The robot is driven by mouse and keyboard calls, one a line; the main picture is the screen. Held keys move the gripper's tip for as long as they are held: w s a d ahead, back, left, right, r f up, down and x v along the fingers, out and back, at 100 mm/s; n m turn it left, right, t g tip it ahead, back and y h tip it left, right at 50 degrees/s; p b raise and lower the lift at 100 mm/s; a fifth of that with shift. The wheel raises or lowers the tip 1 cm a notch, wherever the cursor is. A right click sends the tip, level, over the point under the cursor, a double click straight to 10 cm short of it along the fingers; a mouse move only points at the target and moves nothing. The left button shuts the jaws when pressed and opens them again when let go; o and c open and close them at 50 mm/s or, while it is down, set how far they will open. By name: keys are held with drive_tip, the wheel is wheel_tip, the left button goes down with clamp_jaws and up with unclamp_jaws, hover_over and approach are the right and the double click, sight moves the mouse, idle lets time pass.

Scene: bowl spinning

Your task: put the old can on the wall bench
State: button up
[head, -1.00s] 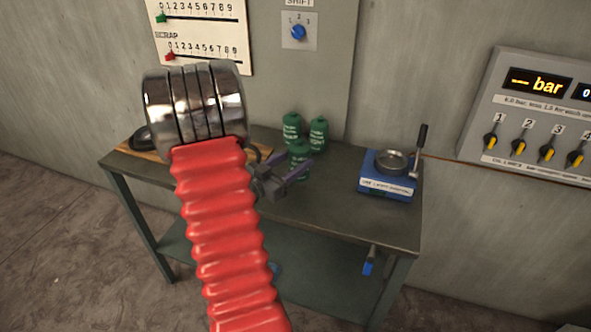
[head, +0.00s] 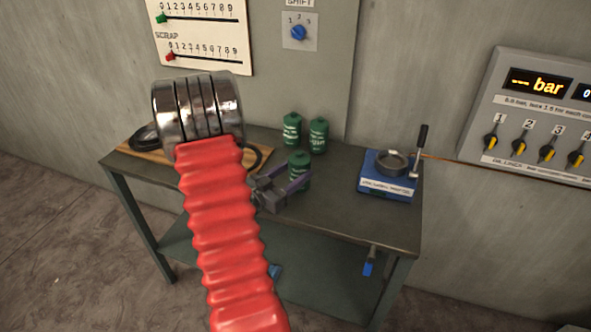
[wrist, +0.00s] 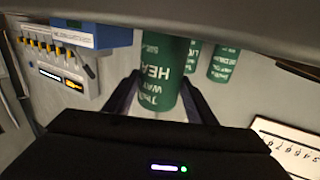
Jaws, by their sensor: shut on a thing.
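A green can (head: 299,167) with white lettering is between the fingers of my gripper (head: 297,174), which is shut on it. In the wrist view the can (wrist: 163,65) fills the gap between the dark fingers (wrist: 161,82). In the head view it appears over the front middle of the dark green wall bench (head: 345,215). I cannot tell whether its base touches the bench top. Two similar green cans (head: 292,129) (head: 318,135) stand behind it on the bench. My red arm sleeve hides part of the bench's left side.
A blue device (head: 387,187) with a round dish and a lever stands at the bench's right. A wooden board (head: 143,152) with a dark item lies at the left end. A panel of yellow switches (head: 535,110) is on the right wall. Bare bench top lies right of the gripper.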

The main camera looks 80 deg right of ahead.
drive_tip(key=o, duration=1.5)
drive_tip(key=shift+v, duration=6)
drive_tip(key=shift+w, duration=0.15)
